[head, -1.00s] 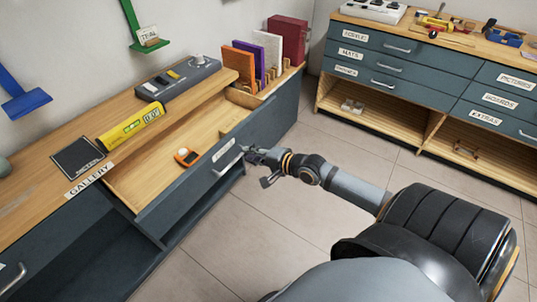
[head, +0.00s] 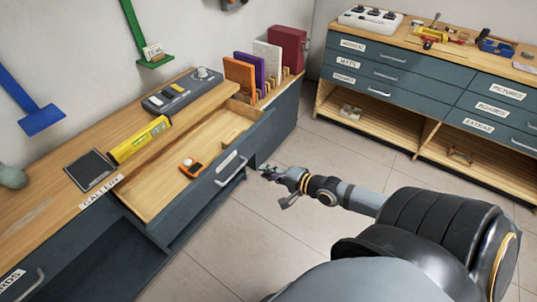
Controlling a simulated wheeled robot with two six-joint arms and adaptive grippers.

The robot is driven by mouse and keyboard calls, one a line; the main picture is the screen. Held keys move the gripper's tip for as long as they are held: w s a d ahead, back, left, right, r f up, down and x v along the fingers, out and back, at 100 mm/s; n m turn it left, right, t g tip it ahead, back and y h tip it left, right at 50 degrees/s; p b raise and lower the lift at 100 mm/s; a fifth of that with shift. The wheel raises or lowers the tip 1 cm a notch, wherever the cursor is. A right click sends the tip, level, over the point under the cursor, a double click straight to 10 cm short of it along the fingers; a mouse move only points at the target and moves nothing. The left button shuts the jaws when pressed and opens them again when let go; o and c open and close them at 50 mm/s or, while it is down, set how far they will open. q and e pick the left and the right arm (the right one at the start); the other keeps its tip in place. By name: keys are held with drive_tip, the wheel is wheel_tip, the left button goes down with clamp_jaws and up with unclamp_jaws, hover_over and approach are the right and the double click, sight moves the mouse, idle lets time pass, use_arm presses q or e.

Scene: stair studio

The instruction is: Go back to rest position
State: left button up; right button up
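My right gripper (head: 270,173) is in front of the open drawer (head: 160,200), a little to the right of the drawer's handle (head: 231,169). A gap shows between the gripper and the handle. The gripper is small here and I cannot tell how far its fingers are apart; nothing shows in it. My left gripper is not in view. The drawer stands pulled out, with an orange device (head: 191,168) with a pale top lying in it.
The counter carries a yellow level (head: 140,139), a dark panel (head: 89,170), a grey control box (head: 181,91) and upright folders (head: 239,75). A second cabinet (head: 400,75) with tools on top stands at the back right. The tiled floor (head: 225,240) between is clear.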

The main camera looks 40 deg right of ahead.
drive_tip(key=shift+d, duration=0.1)
idle(0.5)
drive_tip(key=s+d+f+n+g+h+p, duration=0.1)
drive_tip(key=s+d+f+n+g+h, duration=0.2)
drive_tip(key=f, duration=0.4)
drive_tip(key=s+d+f+h+p, duration=0.1)
drive_tip(key=s+d+f, duration=0.3)
drive_tip(key=d+f, duration=0.25)
drive_tip(key=s+d+f+n+g+h+p, duration=0.1)
drive_tip(key=s+d+f+n+g+h, duration=0.15)
drive_tip(key=f, duration=0.55)
drive_tip(key=s+a+f+n+g+p, duration=0.1)
drive_tip(key=s+a+f+n+g, duration=0.1)
drive_tip(key=s, duration=0.6)
drive_tip(key=s+a+f+n+g+p, duration=0.1)
drive_tip(key=s+a+f+n+g, duration=0.1)
drive_tip(key=s+a+f+n, duration=0.2)
drive_tip(key=s+a+f+n+g+y+p, duration=0.1)
drive_tip(key=s+a+f+n+g, duration=0.1)
drive_tip(key=s+a+f, duration=0.6)
drive_tip(key=s+f+n, duration=0.1)
drive_tip(key=s+f, duration=0.2)
drive_tip(key=s, duration=0.2)
drive_tip(key=shift+s, duration=0.3)
